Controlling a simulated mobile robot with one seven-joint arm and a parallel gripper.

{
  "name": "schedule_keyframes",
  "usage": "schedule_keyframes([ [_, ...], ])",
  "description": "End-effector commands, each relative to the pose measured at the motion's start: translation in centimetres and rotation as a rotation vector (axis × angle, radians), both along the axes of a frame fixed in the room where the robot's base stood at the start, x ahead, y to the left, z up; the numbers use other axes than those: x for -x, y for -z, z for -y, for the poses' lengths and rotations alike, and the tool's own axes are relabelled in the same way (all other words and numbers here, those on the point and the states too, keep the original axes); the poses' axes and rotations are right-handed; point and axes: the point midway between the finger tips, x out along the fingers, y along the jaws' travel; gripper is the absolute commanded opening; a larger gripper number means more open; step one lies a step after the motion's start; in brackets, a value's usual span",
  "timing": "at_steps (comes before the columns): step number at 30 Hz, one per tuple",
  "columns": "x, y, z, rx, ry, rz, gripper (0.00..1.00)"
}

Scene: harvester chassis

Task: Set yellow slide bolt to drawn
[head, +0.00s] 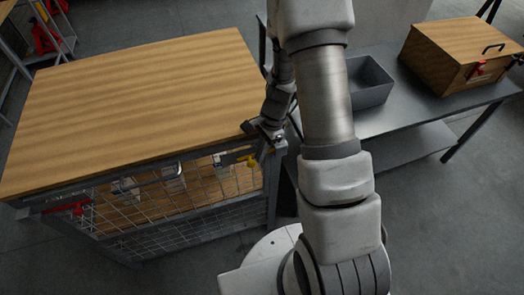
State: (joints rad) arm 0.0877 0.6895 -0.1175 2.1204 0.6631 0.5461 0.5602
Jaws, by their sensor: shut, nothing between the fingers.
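The yellow slide bolt (246,160) is on the upper right of the mesh front of the wood-topped bench, just below the top's edge. Its yellow handle shows, but I cannot tell how far its bar is slid. My gripper (269,138) is at the bench's near right corner, just above and to the right of the yellow bolt. It is shut and empty. The fingertips are small and dark here, and I cannot tell whether they touch the bolt.
The wooden bench top (140,95) is clear. A red handle (68,207) and grey latch-like fittings (125,188) are farther left on the mesh front. At right, a grey table (420,108) holds a grey bin (371,95) and a wooden box (440,65) with a red latch.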

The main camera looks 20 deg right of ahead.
Motion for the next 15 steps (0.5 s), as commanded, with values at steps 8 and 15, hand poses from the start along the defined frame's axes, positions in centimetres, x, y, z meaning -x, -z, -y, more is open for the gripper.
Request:
schedule_keyframes([
  [8,0.0,-0.1,-3.3,-0.001,-0.005,0.001,0.0],
  [15,0.0,0.0,-5.7,0.0,-0.001,0.0,0.0],
])
